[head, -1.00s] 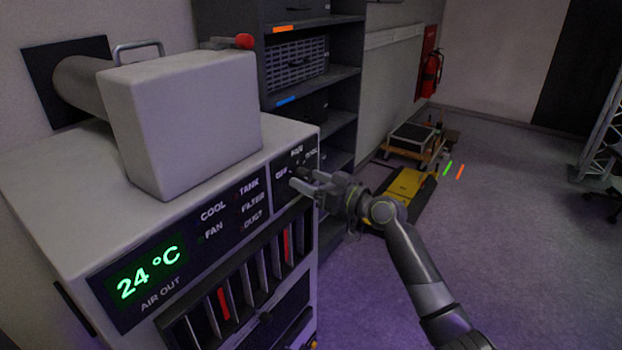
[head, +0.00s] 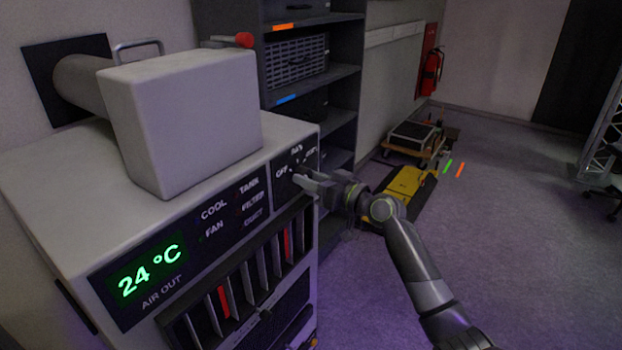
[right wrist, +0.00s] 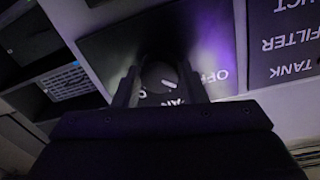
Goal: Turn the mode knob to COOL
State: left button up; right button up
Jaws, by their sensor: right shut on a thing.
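The mode knob (right wrist: 158,74) is a dark round knob on the black panel (head: 283,186) at the right end of the white cooling unit's front. My right gripper (head: 302,178) is shut on the knob, with a finger on each side of it in the right wrist view (right wrist: 160,88). A white mark shows on the knob, near the letters FAN and OFF. The fingers and deep shadow hide part of the dial, and the COOL label there is hard to read. My left gripper is not in view.
The unit's display (head: 148,272) reads 24 °C AIR OUT. A lamp panel (head: 228,216) with COOL, FAN, TANK and FILTER sits beside the dial, above filter slots (head: 245,285). A dark shelf rack (head: 335,75) stands behind. The floor at right (head: 530,230) is mostly clear.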

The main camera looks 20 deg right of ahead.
jog(key=m+p, duration=0.1)
jog(key=m, duration=0.1)
jog(key=m+p, duration=0.1)
jog(key=m, duration=0.1)
jog(key=shift+r+m, duration=0.2)
jog(key=shift+m, duration=0.2)
jog(key=m+p, duration=0.3)
jog(key=m, duration=0.2)
jog(key=shift+g, duration=0.4)
jog(key=m+p, duration=0.2)
jog(key=m, duration=0.2)
jog(key=shift+w+d+m+g+y+p, duration=0.1)
jog(key=shift+m+g+y+p, duration=0.2)
jog(key=shift+m+p, duration=1.45)
jog(key=shift+f+m+b, duration=0.1)
jog(key=shift+m+b, duration=0.4)
jog(key=shift+m, duration=0.25)
jog(key=o, duration=1)
